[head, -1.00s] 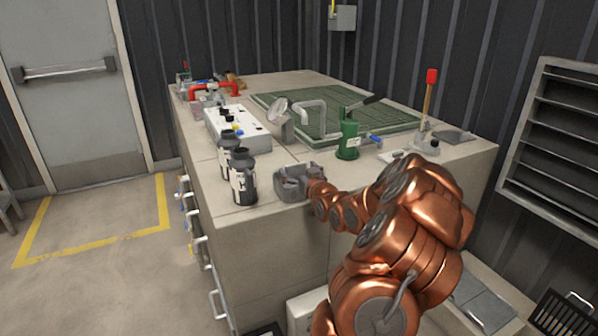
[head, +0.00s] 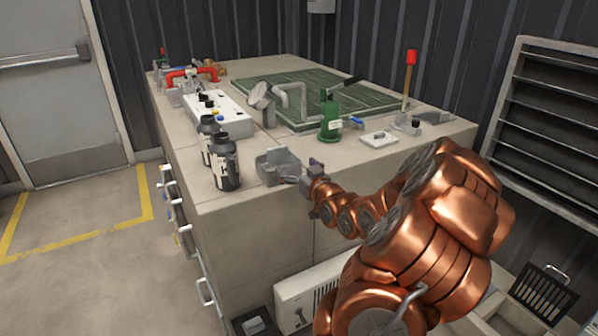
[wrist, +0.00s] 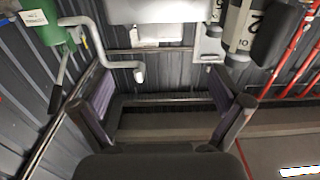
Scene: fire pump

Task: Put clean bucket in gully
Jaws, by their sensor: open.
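In the wrist view my gripper (wrist: 165,108) shows both fingers spread wide. A grey shape at that view's top edge looks like the container (wrist: 160,12). I cannot make out a gully for certain.
Two dark bottles (head: 225,166) stand close left of the container. A green hand pump (head: 330,120) and a bent grey pipe (head: 291,92) stand behind. A black slotted piece with a handle (head: 546,292) is low at the right. The left floor is clear.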

